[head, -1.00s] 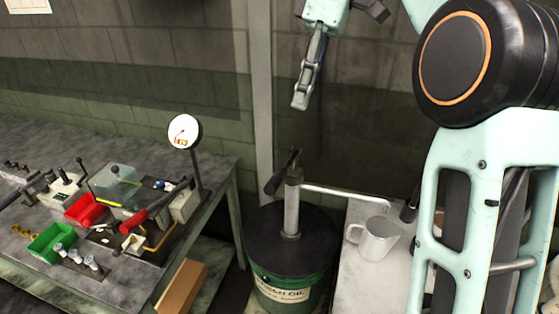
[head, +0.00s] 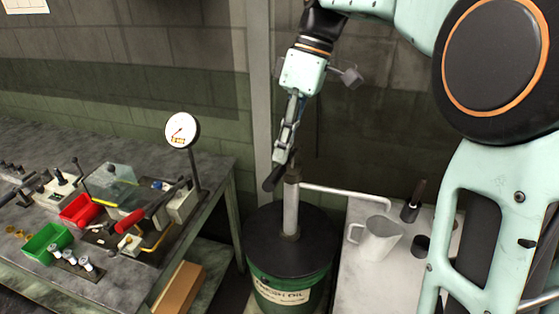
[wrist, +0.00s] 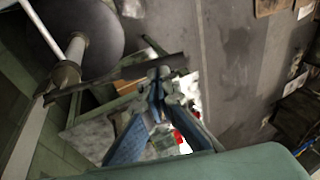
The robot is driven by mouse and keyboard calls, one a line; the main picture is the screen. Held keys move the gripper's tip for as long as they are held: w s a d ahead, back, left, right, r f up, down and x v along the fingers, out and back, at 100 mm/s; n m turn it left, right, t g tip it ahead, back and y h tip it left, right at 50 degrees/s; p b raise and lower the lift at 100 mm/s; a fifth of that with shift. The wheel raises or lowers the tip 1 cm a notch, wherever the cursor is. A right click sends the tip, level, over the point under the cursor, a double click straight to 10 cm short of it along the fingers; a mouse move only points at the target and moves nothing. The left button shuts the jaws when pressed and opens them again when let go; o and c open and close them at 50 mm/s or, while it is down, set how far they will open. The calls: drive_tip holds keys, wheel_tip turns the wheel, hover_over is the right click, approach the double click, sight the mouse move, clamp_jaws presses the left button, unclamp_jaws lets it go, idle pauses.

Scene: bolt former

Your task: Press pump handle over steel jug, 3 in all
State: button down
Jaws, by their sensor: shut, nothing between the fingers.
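The green oil drum (head: 290,290) has a dark lid and an upright grey pump (head: 291,208). The black pump handle (head: 271,180) slants down to the left from the pump's top and crosses the wrist view (wrist: 120,75). My gripper (head: 282,158) is shut and empty, pointing down at the handle. Its tips overlap the handle's outer part in the wrist view (wrist: 158,72); I cannot tell whether they touch. The pump's spout (head: 345,192) runs right and bends down over the steel jug (head: 380,241), which stands upright on a pale table. The jug's inside is not visible.
A grey workbench (head: 225,170) on the left carries a dial gauge (head: 182,130), a red bin (head: 80,209), a green bin (head: 46,241) and a red-handled lever (head: 130,221). Dark cylindrical items (head: 413,202) stand right of the jug. A post rises behind the pump.

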drive_tip(key=shift+x, duration=1.2)
drive_tip(key=shift+f, duration=0.1)
